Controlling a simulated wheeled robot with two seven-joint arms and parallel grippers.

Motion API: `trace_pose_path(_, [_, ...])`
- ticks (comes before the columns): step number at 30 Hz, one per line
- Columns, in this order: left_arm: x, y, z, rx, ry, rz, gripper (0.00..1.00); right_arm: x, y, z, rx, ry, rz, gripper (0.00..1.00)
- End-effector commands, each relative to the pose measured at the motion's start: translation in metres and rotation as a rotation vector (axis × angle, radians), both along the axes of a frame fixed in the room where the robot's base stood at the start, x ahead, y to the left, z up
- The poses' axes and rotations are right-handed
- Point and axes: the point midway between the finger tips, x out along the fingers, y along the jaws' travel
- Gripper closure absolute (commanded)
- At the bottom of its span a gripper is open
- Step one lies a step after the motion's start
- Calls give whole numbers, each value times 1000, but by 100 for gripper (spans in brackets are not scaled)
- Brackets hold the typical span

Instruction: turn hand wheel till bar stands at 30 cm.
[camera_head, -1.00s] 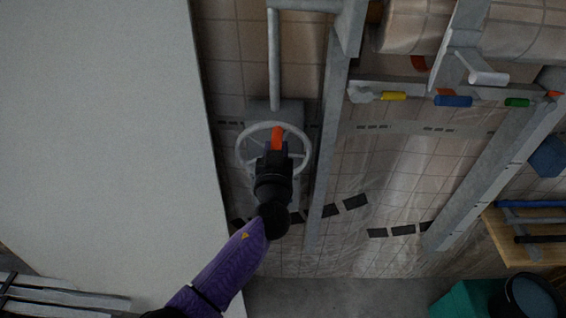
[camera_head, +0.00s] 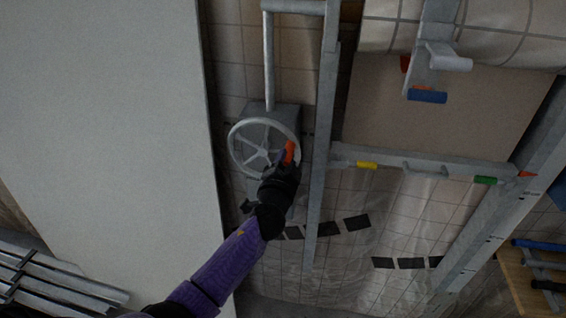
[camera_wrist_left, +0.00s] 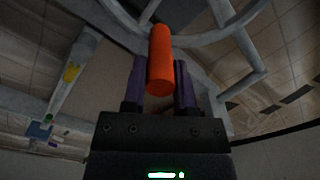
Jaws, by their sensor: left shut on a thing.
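The grey hand wheel (camera_head: 262,151) is on a grey box beside the left upright. Its orange handle (camera_head: 290,151) stands at the right of the rim and also shows in the left wrist view (camera_wrist_left: 160,60). My left gripper (camera_head: 284,163) is shut on this handle, one finger on each side. The grey bar (camera_head: 440,167) runs across between the two uprights, with a yellow mark (camera_head: 367,165), a green mark (camera_head: 485,180) and a red pointer (camera_head: 527,174) at the right upright. The scale figures are too small to read. My right gripper is out of view.
A brown panel (camera_head: 430,115) shows above the bar. A hook with a blue end (camera_head: 427,96) hangs above it. A large pale board (camera_head: 105,130) fills the left side. Metal rails (camera_head: 60,285) are at lower left, and a wooden bench (camera_head: 520,285) is at lower right.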

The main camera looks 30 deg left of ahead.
Motion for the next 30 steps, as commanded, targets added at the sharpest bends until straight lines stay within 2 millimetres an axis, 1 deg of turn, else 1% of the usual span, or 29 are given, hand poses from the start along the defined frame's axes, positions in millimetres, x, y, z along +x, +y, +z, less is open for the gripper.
trace_pose_path(1, [0, -2, -7, 36, 12, -1, 100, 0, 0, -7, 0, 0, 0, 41])
trace_pose_path(3, [1, -3, -12, 97, 31, 0, 100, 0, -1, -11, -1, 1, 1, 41])
trace_pose_path(9, [2, -6, -25, 259, 78, 1, 100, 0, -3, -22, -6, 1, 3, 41])
trace_pose_path(15, [2, -7, -34, 382, 113, 2, 100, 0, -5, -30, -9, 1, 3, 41])
trace_pose_path(22, [2, -6, -40, 473, 140, 3, 100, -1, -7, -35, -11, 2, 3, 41])
trace_pose_path(30, [2, -6, -43, 512, 151, 4, 100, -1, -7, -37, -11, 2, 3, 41])
